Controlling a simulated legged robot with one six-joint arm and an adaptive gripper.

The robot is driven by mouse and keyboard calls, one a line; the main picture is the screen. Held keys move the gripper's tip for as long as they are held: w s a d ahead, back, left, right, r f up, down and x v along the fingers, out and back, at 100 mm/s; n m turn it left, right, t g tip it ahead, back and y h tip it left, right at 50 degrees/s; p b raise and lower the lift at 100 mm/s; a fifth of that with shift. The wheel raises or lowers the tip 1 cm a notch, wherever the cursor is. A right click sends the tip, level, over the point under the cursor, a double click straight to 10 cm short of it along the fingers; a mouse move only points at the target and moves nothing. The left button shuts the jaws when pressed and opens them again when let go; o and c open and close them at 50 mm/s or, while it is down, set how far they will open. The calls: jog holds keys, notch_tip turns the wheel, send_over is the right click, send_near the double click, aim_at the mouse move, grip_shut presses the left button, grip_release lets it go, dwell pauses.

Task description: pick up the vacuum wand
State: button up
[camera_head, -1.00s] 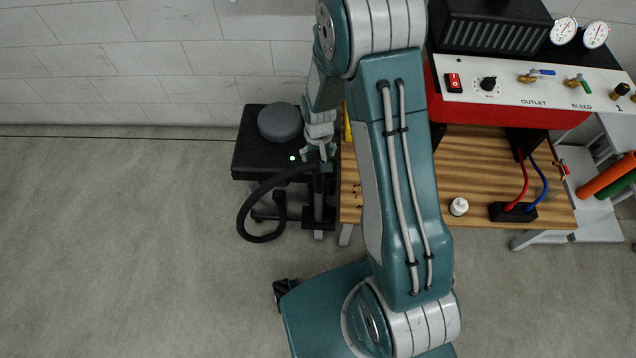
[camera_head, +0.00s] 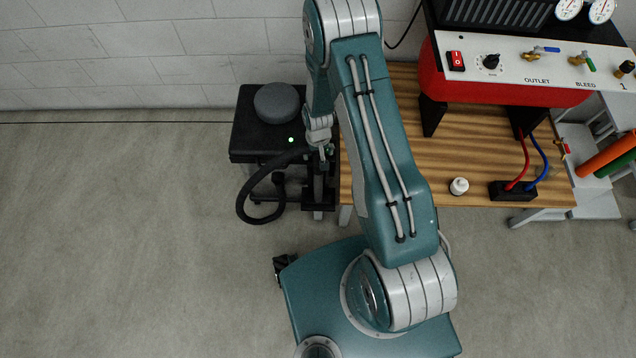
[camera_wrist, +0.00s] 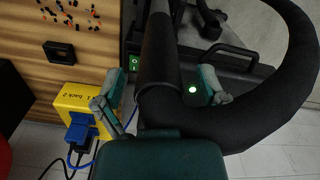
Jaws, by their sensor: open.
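The vacuum wand (camera_wrist: 158,50) is a dark tube standing between my gripper's fingers in the wrist view. A thick black hose (camera_wrist: 290,75) curves from its lower end to the right; the hose also shows in the head view (camera_head: 243,200). My gripper (camera_wrist: 161,82) is open, with one finger on each side of the wand. I cannot tell whether either finger touches it. In the head view my gripper (camera_head: 326,155) is small, beside the black vacuum unit (camera_head: 250,140) with its round grey lid (camera_head: 276,103). The wand is mostly hidden there.
A wooden bench (camera_head: 400,165) stands right of the vacuum, bearing a red machine (camera_head: 500,92), a small white bottle (camera_head: 459,186) and a black socket block (camera_head: 513,191). A yellow box (camera_wrist: 88,103) with a blue plug is close left of my gripper. Floor at left is clear.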

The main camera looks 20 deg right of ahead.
jog(key=shift+f, duration=0.7)
grip_shut()
jog(key=shift+r, duration=0.1)
